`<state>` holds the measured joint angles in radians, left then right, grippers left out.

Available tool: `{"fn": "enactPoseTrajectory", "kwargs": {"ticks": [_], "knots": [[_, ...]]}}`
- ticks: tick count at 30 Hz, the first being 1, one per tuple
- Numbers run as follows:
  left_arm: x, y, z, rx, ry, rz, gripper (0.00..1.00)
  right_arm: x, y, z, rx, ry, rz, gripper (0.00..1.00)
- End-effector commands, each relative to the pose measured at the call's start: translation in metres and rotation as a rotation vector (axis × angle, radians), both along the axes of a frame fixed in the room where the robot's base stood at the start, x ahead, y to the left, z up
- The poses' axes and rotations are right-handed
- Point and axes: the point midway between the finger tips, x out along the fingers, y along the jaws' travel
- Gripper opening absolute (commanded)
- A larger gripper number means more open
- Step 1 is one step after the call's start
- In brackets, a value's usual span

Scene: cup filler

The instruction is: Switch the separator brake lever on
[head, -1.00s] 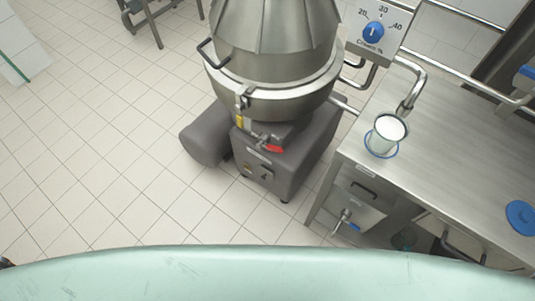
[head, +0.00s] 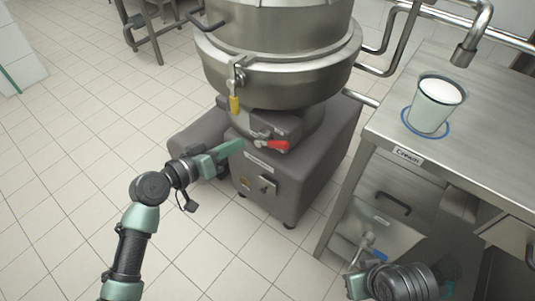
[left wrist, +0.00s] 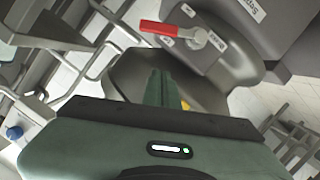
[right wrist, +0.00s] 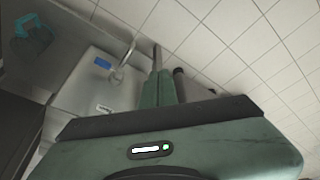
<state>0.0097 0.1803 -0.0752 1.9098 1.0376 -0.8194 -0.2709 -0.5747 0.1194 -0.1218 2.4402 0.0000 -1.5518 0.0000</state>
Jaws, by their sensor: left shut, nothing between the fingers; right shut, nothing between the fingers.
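The separator (head: 275,70) is a large steel bowl on a grey base. Its brake lever (head: 278,147) has a red handle on a metal pivot, at the front of the base below the bowl. The lever also shows in the left wrist view (left wrist: 160,28), red handle pointing left, between small labels too blurred to read. My left gripper (head: 238,147) is shut and empty, to the left of the lever and apart from it. Its closed fingers also show in the left wrist view (left wrist: 165,85). My right gripper is shut and empty in the right wrist view (right wrist: 158,88), near the steel cabinet.
A yellow-handled part (head: 234,105) hangs beside the bowl, above my left gripper. A switch panel (head: 267,185) is on the base's front. The steel table (head: 480,130) at the right holds a cup (head: 435,104) on a blue ring.

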Motion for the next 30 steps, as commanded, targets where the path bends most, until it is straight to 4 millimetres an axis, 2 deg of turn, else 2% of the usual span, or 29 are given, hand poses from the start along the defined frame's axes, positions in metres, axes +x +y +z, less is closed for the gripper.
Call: {"fn": "enactPoseTrajectory", "kwargs": {"ticks": [6, 17, 23, 30], "knots": [[-0.003, -0.004, 0.012, -0.013, -0.03, -0.021, 0.0, -0.003, -0.001, 0.006, 0.0, -0.005, -0.001, 0.0], [0.003, -0.009, 0.009, -0.015, -0.027, -0.019, 0.0, -0.003, -0.001, 0.005, 0.0, -0.006, -0.001, 0.0], [0.027, -0.031, 0.002, -0.016, -0.028, -0.019, 0.0, -0.003, -0.001, -0.001, 0.0, -0.006, -0.001, 0.0], [0.065, -0.067, -0.01, -0.017, -0.027, -0.02, 0.0, -0.003, -0.001, -0.01, 0.0, -0.005, 0.0, 0.0]]}}
